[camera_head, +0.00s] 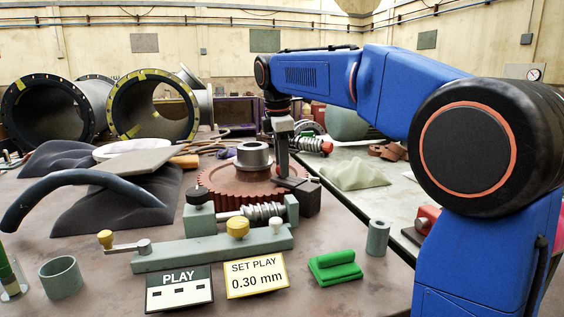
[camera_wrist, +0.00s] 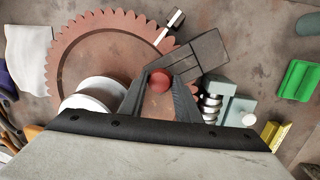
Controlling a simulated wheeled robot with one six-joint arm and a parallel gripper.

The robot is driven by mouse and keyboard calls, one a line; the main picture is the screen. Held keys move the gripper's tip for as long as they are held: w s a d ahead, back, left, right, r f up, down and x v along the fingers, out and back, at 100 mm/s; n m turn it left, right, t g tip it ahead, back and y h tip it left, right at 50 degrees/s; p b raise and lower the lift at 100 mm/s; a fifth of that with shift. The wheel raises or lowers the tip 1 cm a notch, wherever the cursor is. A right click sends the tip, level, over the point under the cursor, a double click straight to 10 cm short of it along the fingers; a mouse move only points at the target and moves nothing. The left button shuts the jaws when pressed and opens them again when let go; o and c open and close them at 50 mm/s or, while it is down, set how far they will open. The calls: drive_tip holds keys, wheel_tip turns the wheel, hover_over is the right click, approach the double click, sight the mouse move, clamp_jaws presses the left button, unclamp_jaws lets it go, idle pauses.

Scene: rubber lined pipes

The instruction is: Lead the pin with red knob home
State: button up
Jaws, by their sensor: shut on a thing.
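The pin's red knob (camera_wrist: 159,81) sits between the two fingers of my gripper (camera_wrist: 162,76) in the wrist view. My gripper is shut on it. In the head view my gripper (camera_head: 282,170) points down beside the brown-red gear wheel (camera_head: 222,186). The gear also shows in the wrist view (camera_wrist: 85,50). A dark block (camera_head: 301,199) stands at the gear's right edge, just beyond the fingertips in the wrist view (camera_wrist: 205,52). The pin's shaft and its lower end are hidden by the fingers, so I cannot tell whether it is in a hole.
A green-grey worm fixture (camera_head: 210,248) with yellow knobs stands in front of the gear. PLAY (camera_head: 179,289) and SET PLAY 0.30 mm (camera_head: 257,275) cards stand before it. A green block (camera_head: 334,268) and a grey cylinder (camera_head: 377,238) are at the right. Large flanged pipes (camera_head: 153,108) stand behind.

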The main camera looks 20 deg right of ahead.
drive_tip(key=shift+f, duration=0.15)
drive_tip(key=o, duration=1.2)
drive_tip(key=shift+c, duration=0.2)
